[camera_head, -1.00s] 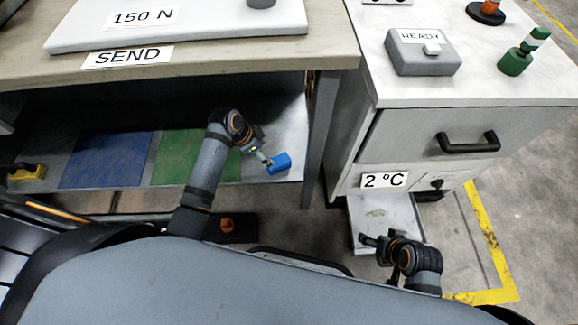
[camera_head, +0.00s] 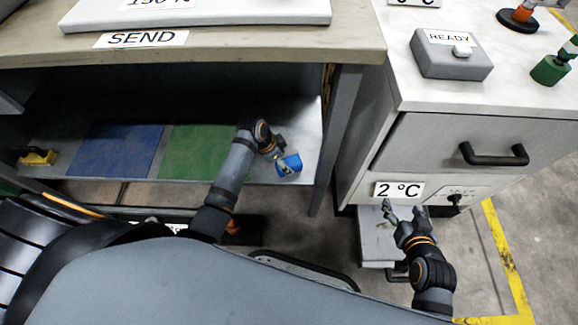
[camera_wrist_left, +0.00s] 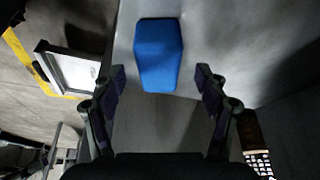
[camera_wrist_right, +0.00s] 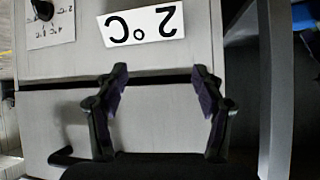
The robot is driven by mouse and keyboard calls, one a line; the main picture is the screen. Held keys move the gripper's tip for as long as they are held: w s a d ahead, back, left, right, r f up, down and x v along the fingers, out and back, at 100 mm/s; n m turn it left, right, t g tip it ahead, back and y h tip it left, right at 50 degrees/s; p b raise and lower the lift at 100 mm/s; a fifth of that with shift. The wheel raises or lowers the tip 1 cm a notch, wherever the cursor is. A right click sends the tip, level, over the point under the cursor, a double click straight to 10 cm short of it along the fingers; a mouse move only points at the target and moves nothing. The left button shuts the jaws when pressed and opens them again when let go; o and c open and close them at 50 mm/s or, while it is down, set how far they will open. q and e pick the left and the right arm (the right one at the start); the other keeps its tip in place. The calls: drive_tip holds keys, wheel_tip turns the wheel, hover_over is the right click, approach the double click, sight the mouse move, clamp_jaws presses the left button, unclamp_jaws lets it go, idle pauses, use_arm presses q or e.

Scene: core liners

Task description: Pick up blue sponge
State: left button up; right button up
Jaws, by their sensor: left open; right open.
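The blue sponge (camera_head: 289,165) lies on the grey lower shelf (camera_head: 312,135) under the workbench, near the shelf's right end. In the left wrist view the sponge (camera_wrist_left: 158,52) is a blue block just beyond the fingertips, roughly centred between them. My left gripper (camera_wrist_left: 160,82) is open and empty, with a finger to each side of the space before the sponge. In the head view my left gripper (camera_head: 278,157) reaches the sponge's left side; contact cannot be told. My right gripper (camera_wrist_right: 160,78) is open and empty, facing the cabinet front below the "2 °C" label (camera_wrist_right: 145,25).
A blue mat (camera_head: 118,150) and a green mat (camera_head: 195,150) lie left on the shelf, with a yellow object (camera_head: 38,158) at the far left. A table leg (camera_head: 335,140) stands right of the sponge. The white cabinet (camera_head: 420,140) has a black handle (camera_head: 494,155).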

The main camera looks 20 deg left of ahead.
sight(287, 163)
use_arm(q)
drive_tip(key=shift+b+x, duration=0.55)
drive_tip(key=shift+x, duration=0.35)
drive_tip(key=shift+b+x, duration=0.4)
drive_tip(key=shift+x, duration=0.4)
use_arm(e)
drive_tip(key=w+r+t, duration=0.2)
drive_tip(key=r+t, duration=0.1)
drive_tip(key=r, duration=0.3)
drive_tip(key=w+r+t, duration=0.2)
drive_tip(key=r+t, duration=0.1)
drive_tip(key=r, duration=0.3)
drive_tip(key=w+r+t, duration=0.2)
drive_tip(key=r+t, duration=0.1)
drive_tip(key=r, duration=0.4)
drive_tip(key=shift+w+d, duration=0.35)
use_arm(q)
drive_tip(key=shift+d, duration=0.1)
drive_tip(key=shift+c, duration=0.4)
use_arm(e)
drive_tip(key=shift+f, duration=0.1)
use_arm(q)
drive_tip(key=c, duration=1.3)
drive_tip(key=shift+o, duration=0.2)
drive_tip(key=shift+r, duration=0.1)
